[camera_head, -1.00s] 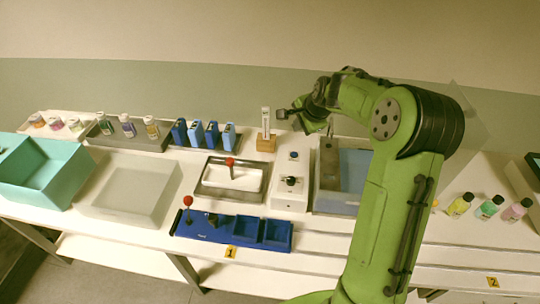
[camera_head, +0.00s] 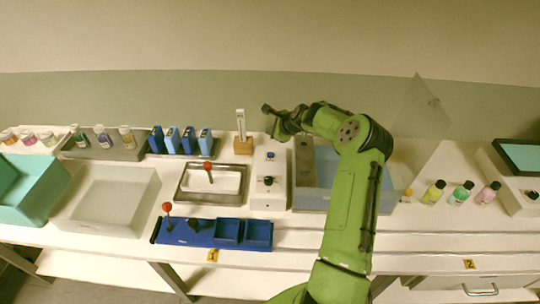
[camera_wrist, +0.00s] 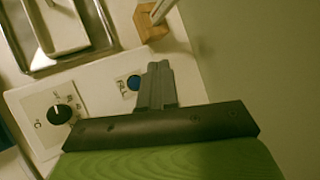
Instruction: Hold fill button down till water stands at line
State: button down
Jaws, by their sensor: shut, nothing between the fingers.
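The blue round fill button (camera_head: 270,155) is on the white control panel (camera_head: 258,197), above a black knob (camera_head: 268,181). In the wrist view the button (camera_wrist: 134,82) sits beside a label, with the knob (camera_wrist: 60,114) to its left. My gripper (camera_head: 272,134) is shut and empty, above the back of the panel. Its fingertips (camera_wrist: 158,68) appear just right of the button in the wrist view; I cannot tell whether they touch anything. The grey-blue basin (camera_head: 309,198) right of the panel is partly hidden by my arm. I can make out no water line.
A white gauge in a wooden block (camera_head: 243,147) stands close behind the panel's left side. A clear upright pane (camera_head: 415,125) and several small bottles (camera_head: 433,192) are on the right.

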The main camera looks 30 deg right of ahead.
aim_at(272, 156)
notch_tip(272, 156, down, 8)
jog(key=b, duration=0.5)
jog(key=shift+f, duration=0.15)
dwell(1.6)
jog(key=shift+f+b, duration=0.3)
jog(key=shift+f, duration=0.1)
jog(key=shift+f, duration=0.4)
dwell(0.3)
jog(key=shift+r, duration=0.1)
dwell(0.5)
jog(key=shift+r+p, duration=0.35)
jog(key=shift+r, duration=0.4)
notch_tip(272, 156, up, 5)
jog(key=p, duration=0.3)
jog(key=shift+r+p, duration=0.1)
jog(key=shift+p, duration=0.2)
